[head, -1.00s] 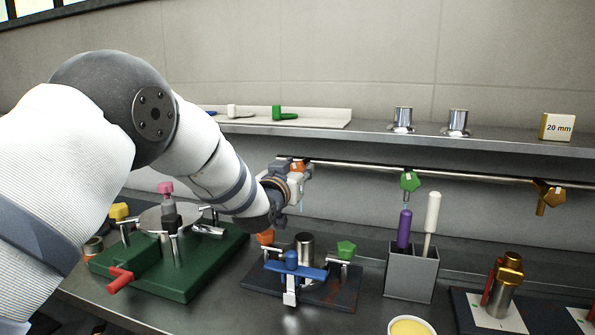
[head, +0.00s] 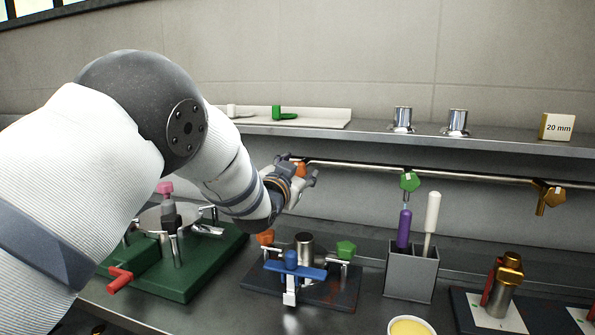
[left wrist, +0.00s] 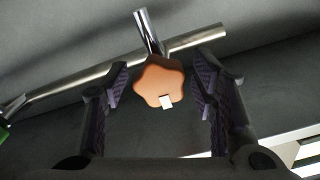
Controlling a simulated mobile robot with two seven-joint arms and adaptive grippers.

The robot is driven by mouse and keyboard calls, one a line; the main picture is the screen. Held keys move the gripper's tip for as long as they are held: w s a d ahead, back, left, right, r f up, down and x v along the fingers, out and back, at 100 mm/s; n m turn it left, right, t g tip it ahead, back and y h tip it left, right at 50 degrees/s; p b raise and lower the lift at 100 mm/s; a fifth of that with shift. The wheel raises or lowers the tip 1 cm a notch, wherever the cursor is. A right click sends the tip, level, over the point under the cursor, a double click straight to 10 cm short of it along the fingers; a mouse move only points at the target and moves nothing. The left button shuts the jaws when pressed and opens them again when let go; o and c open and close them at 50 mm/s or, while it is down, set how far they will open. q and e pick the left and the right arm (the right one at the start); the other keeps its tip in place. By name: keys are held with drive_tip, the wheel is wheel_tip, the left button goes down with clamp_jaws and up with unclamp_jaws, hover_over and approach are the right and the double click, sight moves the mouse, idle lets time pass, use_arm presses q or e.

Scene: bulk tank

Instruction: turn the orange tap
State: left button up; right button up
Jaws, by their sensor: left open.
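The orange tap is on the steel pipe along the back wall. In the head view its orange handle (head: 300,169) shows between the fingers of my left gripper (head: 301,171). In the left wrist view the star-shaped handle (left wrist: 159,82) has a small white mark on its lower edge. My left gripper (left wrist: 162,98) is open, with one dark ridged finger on each side of the handle. Gaps show between the handle and both fingers. My right gripper is not in view.
The pipe (head: 350,166) also carries a green tap (head: 409,181) and a brass-coloured tap (head: 551,197). A shelf (head: 375,132) runs above it. Below stand a blue clamp fixture (head: 292,267), a green base (head: 190,278) and a grey holder (head: 412,275) with purple and white tools.

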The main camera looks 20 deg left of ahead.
use_arm(q)
drive_tip(key=shift+s, duration=0.15)
drive_tip(key=s, duration=1.1)
drive_tip(key=shift+s+a, duration=0.2)
drive_tip(key=shift+s, duration=0.2)
